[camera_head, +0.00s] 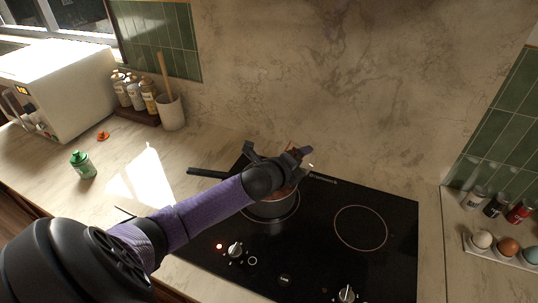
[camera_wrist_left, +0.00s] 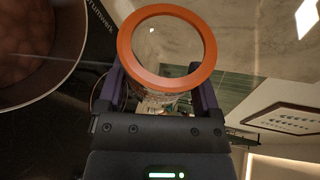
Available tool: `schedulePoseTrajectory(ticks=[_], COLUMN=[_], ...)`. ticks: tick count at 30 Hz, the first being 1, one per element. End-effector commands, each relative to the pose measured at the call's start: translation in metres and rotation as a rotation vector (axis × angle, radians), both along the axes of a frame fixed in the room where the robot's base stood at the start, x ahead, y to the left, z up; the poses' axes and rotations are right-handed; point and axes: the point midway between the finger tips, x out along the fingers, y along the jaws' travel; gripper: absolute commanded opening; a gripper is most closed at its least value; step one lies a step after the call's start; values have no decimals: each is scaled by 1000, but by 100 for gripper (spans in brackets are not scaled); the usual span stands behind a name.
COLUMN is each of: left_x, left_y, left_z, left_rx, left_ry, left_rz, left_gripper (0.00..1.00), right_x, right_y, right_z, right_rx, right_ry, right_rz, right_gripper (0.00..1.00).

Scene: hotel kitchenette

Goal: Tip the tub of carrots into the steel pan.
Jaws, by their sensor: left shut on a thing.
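My left gripper (camera_head: 278,157) is over the stove at the back, shut on the tub. In the left wrist view the tub (camera_wrist_left: 124,45) shows as a clear body with a wide orange rim, held between the two fingers. In the head view my gripper mostly hides it. I see no carrots inside the tub's mouth. My right gripper is not in view.
The black cooktop (camera_head: 390,240) has a bare burner ring on the right. A green bottle (camera_head: 83,166) and a small orange lid (camera_head: 103,136) are on the left counter. A white microwave (camera_head: 65,85) stands behind. An egg tray (camera_head: 490,252) is at the right.

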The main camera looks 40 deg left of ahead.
Motion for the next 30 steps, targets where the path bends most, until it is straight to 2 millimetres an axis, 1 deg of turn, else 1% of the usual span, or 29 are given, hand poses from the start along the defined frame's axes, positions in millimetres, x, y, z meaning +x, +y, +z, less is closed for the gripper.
schedulePoseTrajectory(ticks=[1, 2, 3, 5, 6, 7, 8, 9, 12, 15, 17, 25, 27, 30], left_x=[0, -1, -1, -2, -3, -3, -4, -6, -6, -7, -7, -6, -6, -7], left_y=[1, 2, 4, 7, 10, 13, 15, 17, 18, 18, 18, 18, 18, 18], left_z=[3, 8, 9, 9, 8, 6, 0, -6, -10, -9, -5, 32, 33, 30], left_rx=[57, 157, 305, 560, 778, 962, 1092, 1145, 1133, 1131, 1130, 1128, 1128, 1127], left_ry=[23, 57, 110, 199, 274, 337, 384, 403, 400, 399, 399, 397, 397, 397], left_rz=[2, 0, 1, 0, 0, 0, 1, 2, 1, 1, 2, 1, 1, 0], left_gripper=[20, 20, 20, 20, 20, 20, 10, 10, 10, 10, 10, 10, 10, 10], right_x=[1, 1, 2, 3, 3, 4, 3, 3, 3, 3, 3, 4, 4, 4], right_y=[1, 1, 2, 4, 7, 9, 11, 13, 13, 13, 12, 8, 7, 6], right_z=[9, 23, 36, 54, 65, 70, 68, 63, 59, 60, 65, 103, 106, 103], right_rx=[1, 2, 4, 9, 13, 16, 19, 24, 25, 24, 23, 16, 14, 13], right_ry=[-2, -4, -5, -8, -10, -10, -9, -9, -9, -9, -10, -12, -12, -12], right_rz=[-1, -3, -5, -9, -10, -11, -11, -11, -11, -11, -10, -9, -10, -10], right_gripper=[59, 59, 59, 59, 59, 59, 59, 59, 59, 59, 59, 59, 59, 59])
